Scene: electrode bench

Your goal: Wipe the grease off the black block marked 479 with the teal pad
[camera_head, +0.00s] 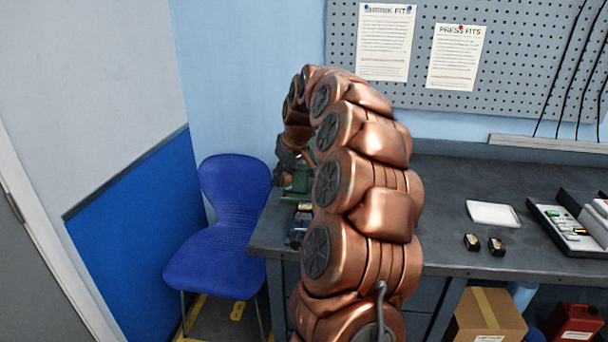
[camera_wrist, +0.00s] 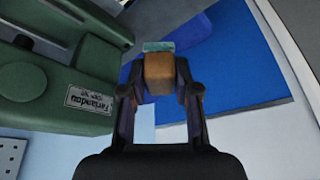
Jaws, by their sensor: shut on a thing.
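The teal pad (camera_wrist: 158,46) shows in the wrist view as a thin teal layer on the end of a brown block-shaped holder (camera_wrist: 160,72). My gripper (camera_wrist: 160,88) is shut on this holder, with a finger on each side. The pad is at the far end, apart from the green machine beside it. In the head view my gripper (camera_head: 284,165) is small and partly hidden at the bench's left end. Two small black blocks with yellowish tops, a left one (camera_head: 472,241) and a right one (camera_head: 496,247), sit near the bench's front edge. Their markings are unreadable.
A green machine (camera_wrist: 45,90) stands close to my gripper; it also shows in the head view (camera_head: 300,182), partly behind my arm. A white tray (camera_head: 492,214) and an open case (camera_head: 560,228) lie at right. A blue chair (camera_head: 225,205) stands left of the bench.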

